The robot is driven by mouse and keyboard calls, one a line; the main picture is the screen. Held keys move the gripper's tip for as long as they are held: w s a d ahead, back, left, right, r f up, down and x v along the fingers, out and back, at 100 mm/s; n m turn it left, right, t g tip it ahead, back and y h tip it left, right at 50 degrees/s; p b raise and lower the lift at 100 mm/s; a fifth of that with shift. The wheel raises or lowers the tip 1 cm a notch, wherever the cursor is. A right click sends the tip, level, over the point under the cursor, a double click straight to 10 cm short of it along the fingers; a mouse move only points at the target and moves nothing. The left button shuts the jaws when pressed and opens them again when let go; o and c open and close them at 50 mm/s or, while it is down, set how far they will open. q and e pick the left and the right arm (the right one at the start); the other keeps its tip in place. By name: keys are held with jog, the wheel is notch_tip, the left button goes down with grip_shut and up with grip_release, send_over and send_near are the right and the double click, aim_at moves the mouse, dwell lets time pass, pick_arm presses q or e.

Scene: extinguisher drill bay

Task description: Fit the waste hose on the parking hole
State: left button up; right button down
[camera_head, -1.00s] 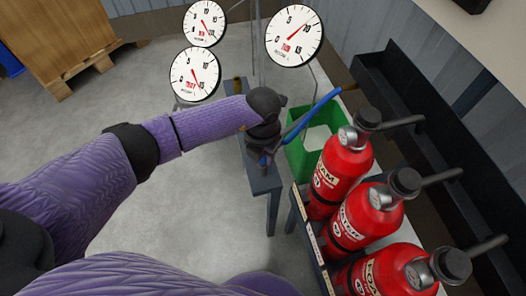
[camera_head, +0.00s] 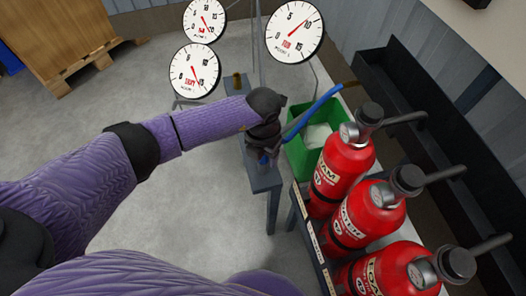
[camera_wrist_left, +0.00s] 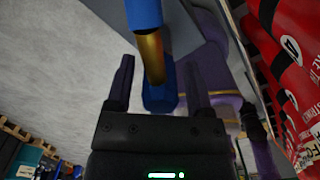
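The waste hose (camera_head: 318,107) is blue. In the head view it slants down from the upper right to my left gripper (camera_head: 264,154), which is over the narrow dark bench (camera_head: 264,183). In the left wrist view a blue hose end runs into a brass tube (camera_wrist_left: 151,55), with a blue collar (camera_wrist_left: 160,94) at its lower end. The fingers of my left gripper (camera_wrist_left: 157,86) stand apart on either side, with gaps beside the collar, so it looks open. I cannot make out the parking hole; the gripper covers part of the bench. My right gripper is not in view.
Several red extinguishers (camera_head: 345,165) stand in a rack close at the right. A green bin (camera_head: 297,158) sits just behind the bench's right side. Round dial gauges (camera_head: 293,32) stand behind. A wooden crate (camera_head: 58,40) is at the far left. The floor at left is clear.

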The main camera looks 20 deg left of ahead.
pick_arm(q)
jog(key=shift+o, duration=0.5)
notch_tip(320, 180, up, 10)
jog(key=p, duration=0.5)
jog(key=shift+f, duration=0.1)
